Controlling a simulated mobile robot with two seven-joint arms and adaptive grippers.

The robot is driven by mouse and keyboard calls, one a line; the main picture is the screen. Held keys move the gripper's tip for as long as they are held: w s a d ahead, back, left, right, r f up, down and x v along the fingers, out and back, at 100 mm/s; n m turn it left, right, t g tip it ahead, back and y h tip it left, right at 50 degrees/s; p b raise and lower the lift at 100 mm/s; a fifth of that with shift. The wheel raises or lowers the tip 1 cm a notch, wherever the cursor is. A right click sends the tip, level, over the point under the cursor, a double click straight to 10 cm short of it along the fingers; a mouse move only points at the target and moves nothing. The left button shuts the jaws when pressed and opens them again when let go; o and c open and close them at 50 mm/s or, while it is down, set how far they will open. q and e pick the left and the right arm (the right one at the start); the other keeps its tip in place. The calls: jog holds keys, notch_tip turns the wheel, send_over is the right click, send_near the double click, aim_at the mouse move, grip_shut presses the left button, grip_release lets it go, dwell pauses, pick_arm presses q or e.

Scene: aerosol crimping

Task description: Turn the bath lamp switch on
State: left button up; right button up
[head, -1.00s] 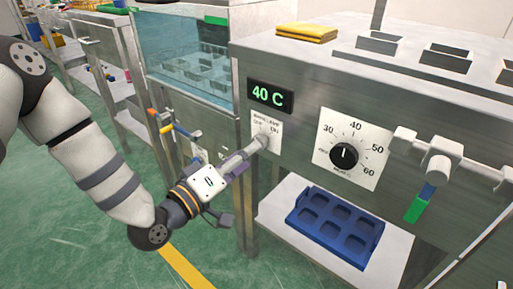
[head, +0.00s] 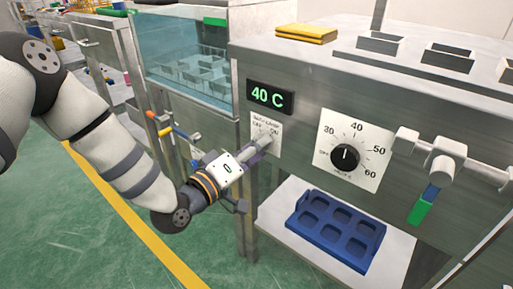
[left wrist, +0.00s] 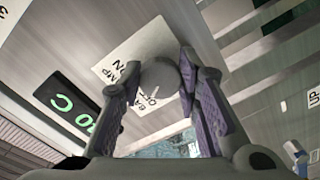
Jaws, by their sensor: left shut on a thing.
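The bath lamp switch is a grey round-ended knob on a white label plate (head: 259,124) on the steel front panel, below the green 40 C display. The plate carries OFF and ON lettering. My left gripper (head: 256,150) is at the plate, shut on the switch. In the left wrist view the switch (left wrist: 160,77) sits between the two purple-padded fingers (left wrist: 163,100), with the label plate (left wrist: 118,62) behind it. The fingers cover part of the switch in the head view, so I cannot tell its exact setting. My right gripper is not in view.
A white pipe fitting with a green-tipped lever (head: 420,211) juts out farther right. A blue tray (head: 335,228) lies on the shelf below. A glass-sided tank (head: 187,58) stands left. The green floor in front is open.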

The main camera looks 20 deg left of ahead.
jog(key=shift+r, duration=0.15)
pick_arm(q)
jog(key=shift+a+m+p, duration=0.1)
jog(key=shift+m+p, duration=3.6)
jog(key=shift+m, duration=2.1)
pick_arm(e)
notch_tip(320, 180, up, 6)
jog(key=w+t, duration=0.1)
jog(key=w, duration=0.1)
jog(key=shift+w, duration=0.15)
pick_arm(q)
jog(key=shift+o, duration=0.2)
jog(key=shift+f, duration=0.1)
jog(key=o, duration=1.1)
jog(key=shift+o, duration=0.2)
